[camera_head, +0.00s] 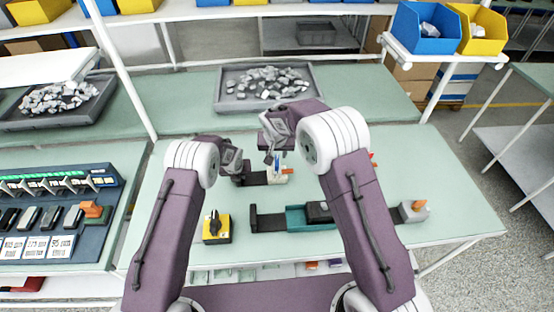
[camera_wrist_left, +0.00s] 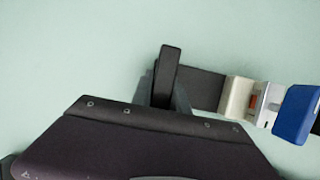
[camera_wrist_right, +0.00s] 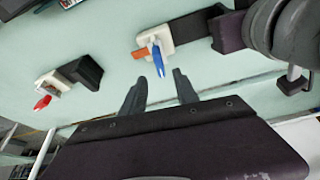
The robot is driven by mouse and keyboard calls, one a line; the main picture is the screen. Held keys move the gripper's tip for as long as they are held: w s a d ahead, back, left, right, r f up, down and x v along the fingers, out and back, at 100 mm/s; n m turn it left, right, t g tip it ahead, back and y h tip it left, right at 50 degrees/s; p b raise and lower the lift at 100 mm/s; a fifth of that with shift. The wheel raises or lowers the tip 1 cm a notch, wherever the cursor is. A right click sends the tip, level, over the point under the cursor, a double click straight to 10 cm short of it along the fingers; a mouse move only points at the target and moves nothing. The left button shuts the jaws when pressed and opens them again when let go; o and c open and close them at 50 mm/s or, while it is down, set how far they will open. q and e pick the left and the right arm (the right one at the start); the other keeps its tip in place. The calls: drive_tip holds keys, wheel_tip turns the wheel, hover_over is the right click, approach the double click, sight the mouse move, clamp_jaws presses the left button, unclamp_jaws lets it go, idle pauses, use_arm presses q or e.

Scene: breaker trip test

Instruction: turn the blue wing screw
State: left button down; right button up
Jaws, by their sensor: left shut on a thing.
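The blue wing screw (camera_head: 277,158) stands on a cream block (camera_head: 277,177) with an orange lever, at one end of a dark base strip (camera_head: 256,179) on the green table. In the right wrist view the blue wing screw (camera_wrist_right: 158,58) is ahead of my right gripper (camera_wrist_right: 158,85), roughly between its fingertips. That gripper is open and empty, apart from the screw. My left gripper (camera_wrist_left: 166,88) is shut on the black upright end piece (camera_wrist_left: 169,62) of the base strip. The blue wing (camera_wrist_left: 298,110) shows large at the right of the left wrist view.
A yellow block with a black knob (camera_head: 216,228) and a teal fixture (camera_head: 297,218) stand nearer. A grey block with an orange top (camera_head: 413,211) is at right. A tray of grey parts (camera_head: 225,98) is behind.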

sight(277, 160)
drive_tip(key=x, duration=0.7)
drive_tip(key=shift+w+f, duration=0.1)
drive_tip(key=shift+f, duration=0.1)
clamp_jaws()
